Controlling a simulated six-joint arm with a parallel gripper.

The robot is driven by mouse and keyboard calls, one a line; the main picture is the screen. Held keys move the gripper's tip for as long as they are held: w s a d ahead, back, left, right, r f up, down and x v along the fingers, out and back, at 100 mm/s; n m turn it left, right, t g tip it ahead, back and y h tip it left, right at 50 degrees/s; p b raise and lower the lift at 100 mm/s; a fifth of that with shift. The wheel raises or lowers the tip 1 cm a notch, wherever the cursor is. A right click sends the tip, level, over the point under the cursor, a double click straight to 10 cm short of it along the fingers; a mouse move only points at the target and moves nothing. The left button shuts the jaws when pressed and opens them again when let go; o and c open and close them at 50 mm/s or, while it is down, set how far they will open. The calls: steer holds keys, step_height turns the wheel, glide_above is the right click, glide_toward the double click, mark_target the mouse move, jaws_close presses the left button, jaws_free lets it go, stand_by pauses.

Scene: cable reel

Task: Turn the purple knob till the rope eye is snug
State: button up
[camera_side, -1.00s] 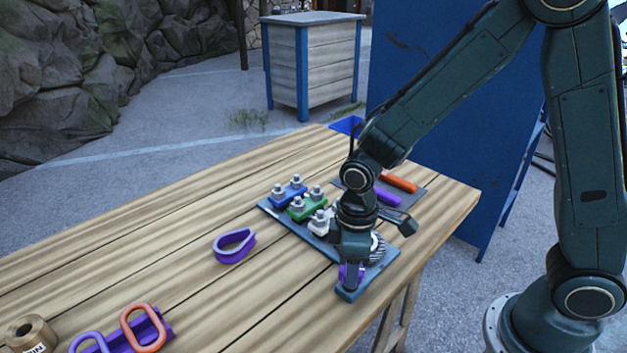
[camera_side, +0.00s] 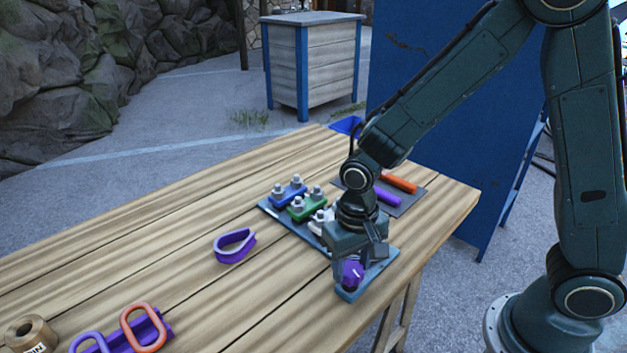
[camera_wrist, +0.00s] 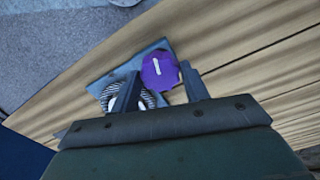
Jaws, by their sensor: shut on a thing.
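On the same plate stand a blue clamp (camera_side: 288,191), a green clamp (camera_side: 306,206) and a white clamp (camera_side: 320,222), partly hidden by my wrist.
A purple teardrop ring (camera_side: 234,246) lies on the open table left of the plate. Purple and orange bars (camera_side: 399,183) lie on a dark mat behind. An orange ring (camera_side: 143,328) in a purple holder and a tape roll (camera_side: 32,335) are at the front left.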

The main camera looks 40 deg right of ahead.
mark_target(352, 268)
steer(key=m, duration=0.7)
steer(key=shift+r, duration=0.1)
steer(key=m, duration=0.4)
steer(key=shift+m, duration=1.9)
steer(key=o, duration=1)
steer(key=shift+r, duration=0.1)
step_height(352, 268, up, 14)
steer(key=shift+f, duration=0.25)
steer(key=shift+r, duration=0.1)
